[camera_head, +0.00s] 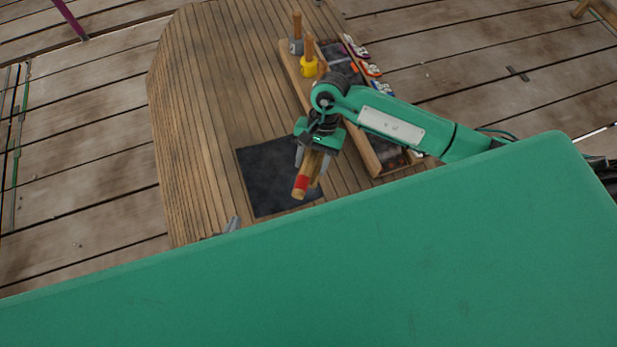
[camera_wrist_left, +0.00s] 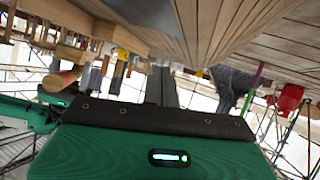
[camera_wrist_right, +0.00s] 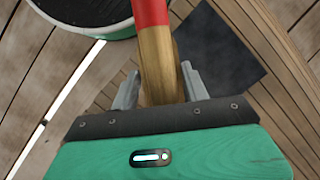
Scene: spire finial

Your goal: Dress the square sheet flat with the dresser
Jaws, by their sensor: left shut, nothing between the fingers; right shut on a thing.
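The square sheet (camera_head: 258,178) is dark grey and lies on the plank table; its right part is behind my right gripper and its tool. It also shows in the right wrist view (camera_wrist_right: 222,55). My right gripper (camera_head: 312,165) is shut on a wooden tool with a red band (camera_head: 301,184), which I take to be the dresser. The tool is over the sheet's right side in the head view; I cannot tell whether it touches. The handle passes between the fingers in the right wrist view (camera_wrist_right: 157,70). My left gripper (camera_wrist_left: 165,80) is shut and empty; its tip (camera_head: 232,224) shows below the sheet.
A wooden rack (camera_head: 292,68) with upright handles, one grey-collared and one yellow-collared (camera_head: 309,67), stands at the table's far right. Beside it is a dark tray with several labels (camera_head: 372,69). The table (camera_head: 195,110) left of the sheet is clear.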

